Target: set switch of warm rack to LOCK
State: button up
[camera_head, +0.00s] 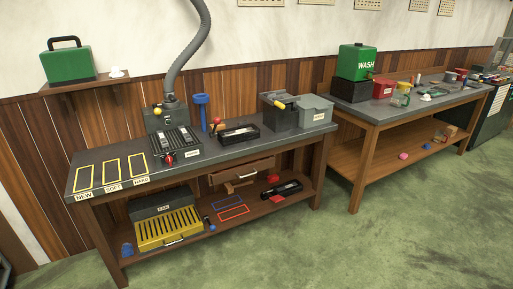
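Several rack-like units could be the warm rack, and their small labels are too small to read. A dark ribbed unit (175,139) with a red knob (168,158) at its front sits on the left bench under a grey hose. A yellow slotted rack (170,233) with a grey back box lies on that bench's lower shelf. No switch position or LOCK mark can be made out. My gripper is not in view.
A second bench (385,114) holds a green WASH tank (356,62). Green floor (400,235) in front is clear.

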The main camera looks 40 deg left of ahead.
aim_at(169, 159)
jog(key=z, duration=0.05)
jog(key=i, duration=0.15)
jog(key=u, duration=3.05)
jog(key=i, duration=2.3)
jog(key=z, duration=2.15)
